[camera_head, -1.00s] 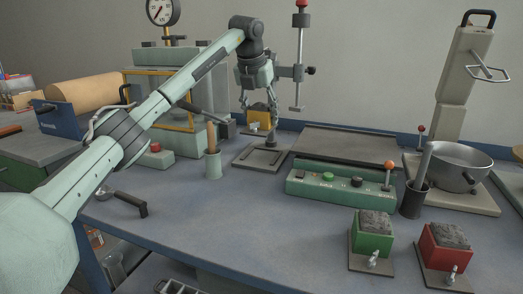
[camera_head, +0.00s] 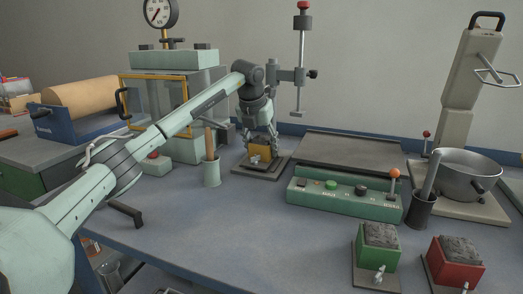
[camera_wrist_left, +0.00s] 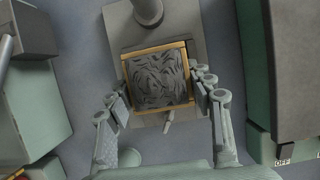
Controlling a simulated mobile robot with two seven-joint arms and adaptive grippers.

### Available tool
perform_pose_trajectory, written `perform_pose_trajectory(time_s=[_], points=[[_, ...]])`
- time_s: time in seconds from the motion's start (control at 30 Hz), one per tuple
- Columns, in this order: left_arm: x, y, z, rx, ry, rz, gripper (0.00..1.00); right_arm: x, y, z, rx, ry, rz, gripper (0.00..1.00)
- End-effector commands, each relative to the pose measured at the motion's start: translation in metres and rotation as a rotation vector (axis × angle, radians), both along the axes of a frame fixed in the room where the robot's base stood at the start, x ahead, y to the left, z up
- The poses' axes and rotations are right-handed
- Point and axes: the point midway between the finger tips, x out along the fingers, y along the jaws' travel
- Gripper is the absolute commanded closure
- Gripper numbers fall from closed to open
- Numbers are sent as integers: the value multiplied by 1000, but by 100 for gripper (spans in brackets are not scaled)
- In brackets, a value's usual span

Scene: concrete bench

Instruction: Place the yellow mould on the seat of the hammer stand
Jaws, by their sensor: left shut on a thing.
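The yellow mould (camera_head: 258,152) is at the base of the hammer stand, on or just above its seat; I cannot tell whether it touches. In the left wrist view the yellow mould (camera_wrist_left: 157,77) shows its yellow rim and dark rough filling, over the grey base plate (camera_wrist_left: 187,22). My left gripper (camera_head: 259,143) is shut on the mould, with a finger on each side; its fingers also show in the left wrist view (camera_wrist_left: 162,98). The hammer stand (camera_head: 301,72) has its rod and hammer raised above and behind. My right gripper is not in view.
A green control box (camera_head: 343,201) stands right of the stand, with a flat dark tray (camera_head: 350,152) behind it. A cup with a wooden handle (camera_head: 211,172) stands close on the left. Green (camera_head: 378,262) and red (camera_head: 455,268) moulds stand at the front right.

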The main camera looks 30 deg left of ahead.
Motion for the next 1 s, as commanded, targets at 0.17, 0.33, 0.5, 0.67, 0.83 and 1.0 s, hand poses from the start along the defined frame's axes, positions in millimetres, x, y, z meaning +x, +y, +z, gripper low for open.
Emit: perform_pose_trajectory(time_s=[0.17, 0.33, 0.5, 0.67, 0.83, 1.0], points=[[1, 0, -7, -1, -7, 0, 100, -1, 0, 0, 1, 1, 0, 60], [1, 0, -7, 0, -6, -1, 100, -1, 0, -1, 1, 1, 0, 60], [0, 0, -11, 0, 0, 0, 36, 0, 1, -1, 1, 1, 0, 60], [0, 0, -11, 0, 0, 0, 27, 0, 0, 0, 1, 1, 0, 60], [0, 0, -11, 0, 0, 0, 27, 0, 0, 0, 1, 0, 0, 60], [-2, 0, -2, 0, -3, -1, 27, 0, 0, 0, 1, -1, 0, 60]])
